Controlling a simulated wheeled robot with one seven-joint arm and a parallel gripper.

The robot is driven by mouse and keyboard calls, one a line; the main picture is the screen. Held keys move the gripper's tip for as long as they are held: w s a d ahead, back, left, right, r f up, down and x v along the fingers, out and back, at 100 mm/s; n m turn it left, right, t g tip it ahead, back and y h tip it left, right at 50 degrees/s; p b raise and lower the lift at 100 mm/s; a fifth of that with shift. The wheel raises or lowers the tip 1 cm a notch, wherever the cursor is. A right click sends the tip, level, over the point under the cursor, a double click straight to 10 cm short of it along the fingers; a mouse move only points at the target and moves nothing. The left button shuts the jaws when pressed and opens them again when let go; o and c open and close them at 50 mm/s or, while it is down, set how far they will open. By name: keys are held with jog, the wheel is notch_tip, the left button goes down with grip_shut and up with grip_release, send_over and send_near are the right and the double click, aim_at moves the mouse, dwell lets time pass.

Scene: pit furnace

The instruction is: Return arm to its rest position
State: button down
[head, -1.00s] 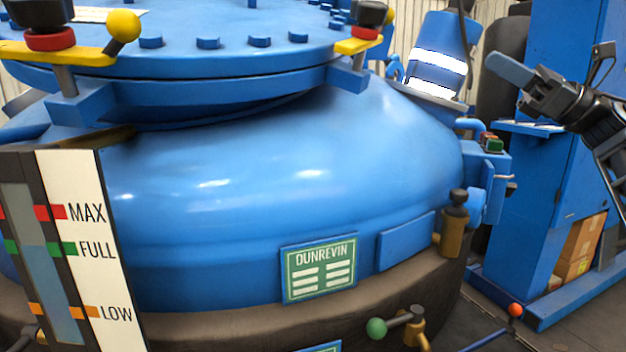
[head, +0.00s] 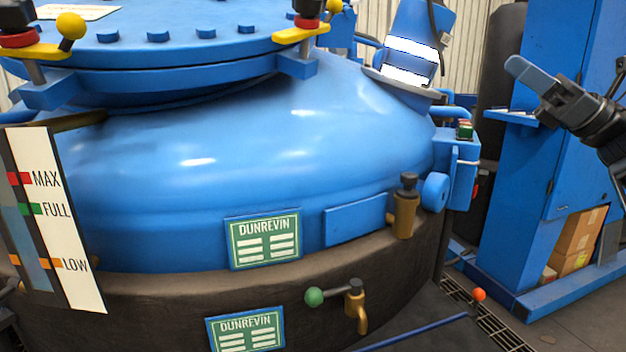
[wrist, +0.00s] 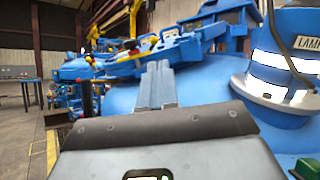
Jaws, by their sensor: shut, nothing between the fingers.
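My gripper (head: 516,69) is at the upper right of the head view, raised in front of the blue cabinet. Its fingers point up and to the left, toward the furnace. In the wrist view my gripper's fingers (wrist: 156,84) lie together, with nothing between them. The gripper is apart from the blue furnace vessel (head: 270,130), which fills the middle of the head view.
A blue cabinet (head: 570,165) stands at the right, with cardboard boxes (head: 580,240) low in it. A blue lamp housing with white bands (head: 412,50) sits on the vessel's shoulder. A green-knobbed valve (head: 335,295) sticks out in front. A level gauge (head: 60,225) is at the left.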

jog(key=s+a+f+m+t+h, duration=0.35)
jog(key=s+f+m+t, duration=0.2)
jog(key=f+m, duration=0.45)
jog(key=s+a+f+m+t+h, duration=0.3)
jog(key=s+f+m+t+h, duration=0.25)
jog(key=f+m, duration=0.4)
jog(key=s+a+f+m+t+h, duration=0.4)
jog(key=s+f+m+t, duration=0.15)
jog(key=f+m, duration=0.5)
jog(key=s+a+f+m+h, duration=0.1)
jog(key=s+f+m+h, duration=0.55)
jog(key=s+m, duration=0.35)
jog(key=s+f+m+g+h, duration=0.3)
jog(key=s+m+g, duration=0.8)
jog(key=s, duration=1.6)
notch_tip(320, 180, up, 13)
jog(key=s+m+p, duration=0.1)
jog(key=p, duration=1.2)
jog(key=shift+a+r+p, duration=0.2)
jog(key=shift+a+p, duration=0.05)
jog(key=shift+p, duration=0.1)
